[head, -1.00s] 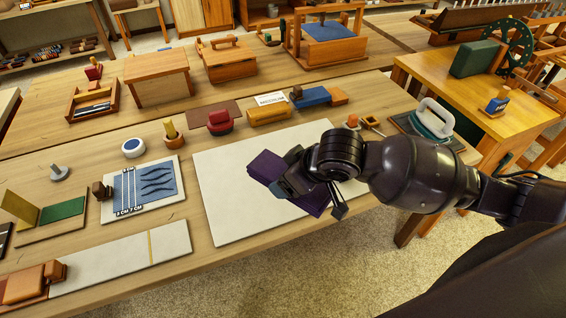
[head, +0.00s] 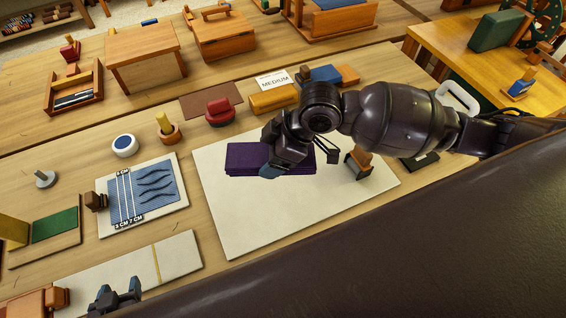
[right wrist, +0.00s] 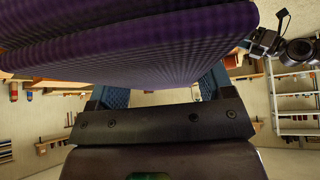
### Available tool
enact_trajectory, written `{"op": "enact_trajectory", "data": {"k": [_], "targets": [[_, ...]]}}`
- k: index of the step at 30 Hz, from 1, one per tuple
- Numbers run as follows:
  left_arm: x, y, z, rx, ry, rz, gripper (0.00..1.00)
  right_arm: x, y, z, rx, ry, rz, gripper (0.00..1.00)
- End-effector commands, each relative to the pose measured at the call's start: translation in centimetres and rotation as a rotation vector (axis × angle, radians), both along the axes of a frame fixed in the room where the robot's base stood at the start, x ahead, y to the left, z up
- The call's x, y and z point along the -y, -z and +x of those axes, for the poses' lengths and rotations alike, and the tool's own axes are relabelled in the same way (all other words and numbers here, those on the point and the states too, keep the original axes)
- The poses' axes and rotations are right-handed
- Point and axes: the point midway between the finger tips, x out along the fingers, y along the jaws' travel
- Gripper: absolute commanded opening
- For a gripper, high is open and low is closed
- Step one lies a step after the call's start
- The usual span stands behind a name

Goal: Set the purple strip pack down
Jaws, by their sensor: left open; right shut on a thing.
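The purple strip pack (head: 245,158) is a dark purple, layered block over the upper part of the cream board (head: 260,220). My right gripper (head: 271,168) is shut on its near side. In the right wrist view the pack (right wrist: 140,45) fills the top, with the blue fingers of the gripper (right wrist: 163,88) below it. The pack looks roughly level with the board; I cannot tell whether it touches it. The gripper and forearm hide part of the pack. My left gripper (head: 117,295) is open and empty at the bottom left, above the table's front.
A brown wooden block (head: 358,163) stands at the board's right side. Behind the board are a red-handled piece (head: 219,111), an orange block (head: 273,98) and a MEDIUM card (head: 273,80). A blue striped sample board (head: 143,194) lies left. The cream board's front half is bare.

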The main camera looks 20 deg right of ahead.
Motion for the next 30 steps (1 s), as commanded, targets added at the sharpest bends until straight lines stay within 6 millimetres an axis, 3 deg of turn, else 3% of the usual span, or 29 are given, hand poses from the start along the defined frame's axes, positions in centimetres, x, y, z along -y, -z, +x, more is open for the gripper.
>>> {"op": "enact_trajectory", "data": {"k": [7,21,30], "targets": [[-0.2,0.7,-1.0,-0.021,-0.005,0.001,0.57,0.0,4.7,-0.1,-0.005,0.003,0.000,0.42],[-0.1,0.6,-0.5,-0.010,-0.002,0.002,0.57,0.0,14.3,-0.2,-0.004,0.003,-0.001,0.42],[-0.1,0.6,-0.4,-0.009,-0.001,0.002,0.57,0.0,16.7,-0.1,-0.002,0.001,0.000,0.42]]}}
